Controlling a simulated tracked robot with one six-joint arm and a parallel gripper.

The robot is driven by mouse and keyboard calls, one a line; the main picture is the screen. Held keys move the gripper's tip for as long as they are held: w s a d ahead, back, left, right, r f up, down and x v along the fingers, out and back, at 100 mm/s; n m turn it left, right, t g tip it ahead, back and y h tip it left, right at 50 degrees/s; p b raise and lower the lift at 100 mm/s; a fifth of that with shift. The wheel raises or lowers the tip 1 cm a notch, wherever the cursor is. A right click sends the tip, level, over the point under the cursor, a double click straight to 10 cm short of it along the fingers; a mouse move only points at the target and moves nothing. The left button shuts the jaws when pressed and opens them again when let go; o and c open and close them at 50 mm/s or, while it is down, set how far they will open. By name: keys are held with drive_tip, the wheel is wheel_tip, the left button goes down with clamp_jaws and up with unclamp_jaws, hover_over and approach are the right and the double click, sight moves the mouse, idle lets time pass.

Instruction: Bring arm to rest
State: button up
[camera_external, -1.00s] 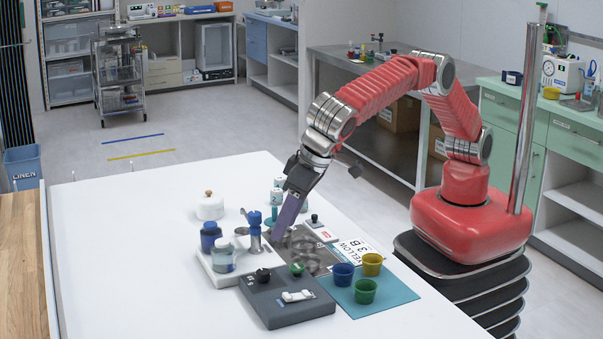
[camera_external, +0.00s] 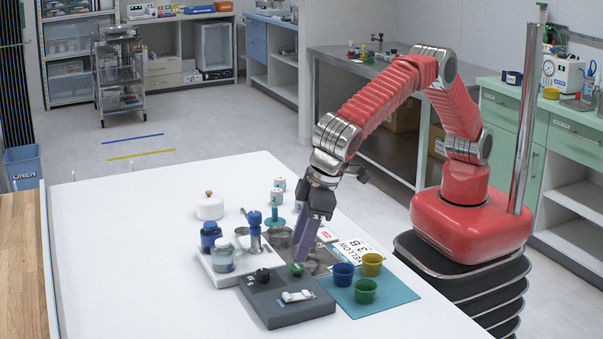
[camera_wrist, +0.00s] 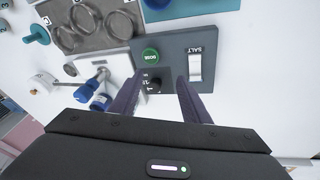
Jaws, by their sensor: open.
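My red arm is bent over the white table (camera_external: 130,240), with my gripper (camera_external: 302,250) pointing down near the grey control box (camera_external: 285,308). The purple fingers are apart and empty. In the wrist view my gripper (camera_wrist: 158,95) shows both fingers over the box (camera_wrist: 220,60), with the black knob (camera_wrist: 155,85) seen between them. The green button (camera_wrist: 150,55) lies just beyond the fingertips, and the white switch marked SALT (camera_wrist: 195,67) is to the right. I cannot tell the exact height of the fingertips above the box.
A white tray (camera_external: 215,278) with blue-capped jars is left of my gripper. A grey plate with rings (camera_wrist: 95,25) is nearby. The table's left part is clear.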

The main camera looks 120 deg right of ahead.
drive_tip(key=s+d+r+n+t, duration=0.1)
drive_tip(key=s+d+r, duration=0.2)
drive_tip(key=s+d, duration=0.5)
drive_tip(key=s+d+r+n+t+y, duration=0.1)
drive_tip(key=s+d+r, duration=0.3)
drive_tip(key=s, duration=1.4)
drive_tip(key=s+d+r+n+t+y, duration=0.1)
drive_tip(key=s+d+r, duration=0.3)
drive_tip(key=s+d, duration=0.8)
drive_tip(key=shift+s+r+n, duration=0.15)
drive_tip(key=shift+s+n, duration=0.15)
drive_tip(key=shift+s, duration=0.45)
drive_tip(key=shift+o, duration=0.4)
